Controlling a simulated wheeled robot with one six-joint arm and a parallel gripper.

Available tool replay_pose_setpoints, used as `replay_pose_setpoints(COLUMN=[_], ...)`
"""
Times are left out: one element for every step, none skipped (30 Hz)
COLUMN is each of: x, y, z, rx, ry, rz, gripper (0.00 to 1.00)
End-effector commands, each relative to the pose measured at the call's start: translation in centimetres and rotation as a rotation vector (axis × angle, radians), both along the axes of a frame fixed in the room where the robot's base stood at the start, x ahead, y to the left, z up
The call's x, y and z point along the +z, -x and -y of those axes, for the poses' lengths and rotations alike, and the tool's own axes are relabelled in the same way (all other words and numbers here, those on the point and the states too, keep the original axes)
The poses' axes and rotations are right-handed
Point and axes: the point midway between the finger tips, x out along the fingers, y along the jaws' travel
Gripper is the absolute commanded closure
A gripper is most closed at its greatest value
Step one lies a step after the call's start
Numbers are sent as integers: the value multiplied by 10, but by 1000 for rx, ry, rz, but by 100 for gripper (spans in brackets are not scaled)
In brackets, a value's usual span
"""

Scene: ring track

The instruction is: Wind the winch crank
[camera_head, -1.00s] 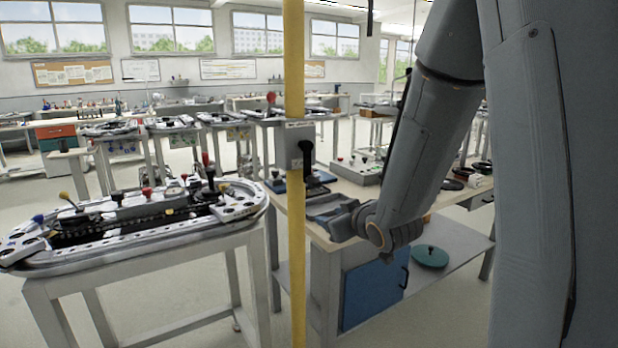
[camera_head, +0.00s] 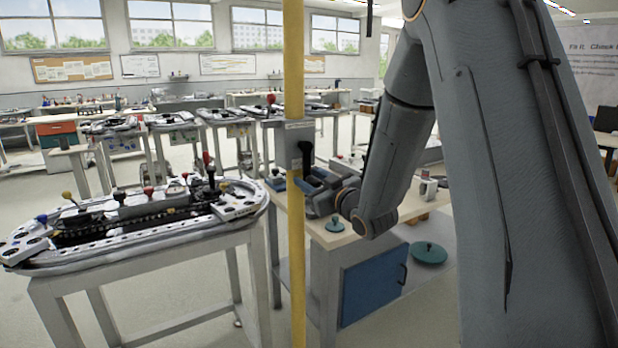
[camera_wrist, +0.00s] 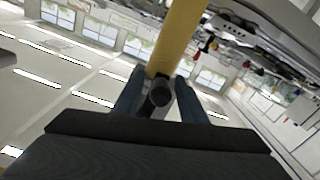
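The winch is a grey box (camera_head: 286,143) on a yellow post (camera_head: 294,250) in the head view. Its black crank (camera_head: 307,152) is on the box's right side. My gripper (camera_head: 310,182) is at the crank's lower end, with its fingers pointing left toward the post. In the wrist view, a dark round crank knob (camera_wrist: 159,92) shows between the two blue-grey fingers of my gripper (camera_wrist: 157,82), in front of the yellow post. Gaps show on both sides of the knob, so the gripper is open around or just short of it; the depth is unclear.
A ring track table (camera_head: 150,262) stands left of the post. More track tables stand behind.

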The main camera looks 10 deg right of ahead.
Motion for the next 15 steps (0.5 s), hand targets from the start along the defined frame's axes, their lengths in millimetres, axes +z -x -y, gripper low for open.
replay_pose_setpoints(x=[1,1,0,0,0,0,0,0,0,0,0,0,0,0,0], y=[-3,-4,-5,-6,-6,-6,-6,-6,-6,-6,-6,-6,-6,-6,-6], z=[-1,-2,-2,-2,-2,-2,-2,-2,-2,-2,-2,-2,-2,-2,-2], rx=[0,0,0,0,0,0,0,0,0,0,0,0,0,0,0], ry=[0,0,0,0,0,0,0,0,0,0,0,0,0,0,0], rz=[1,1,0,0,0,0,0,0,0,0,0,0,0,0,0], gripper=[62,62,62,62,62,62,62,62,62,62,63,70,75,80,87])
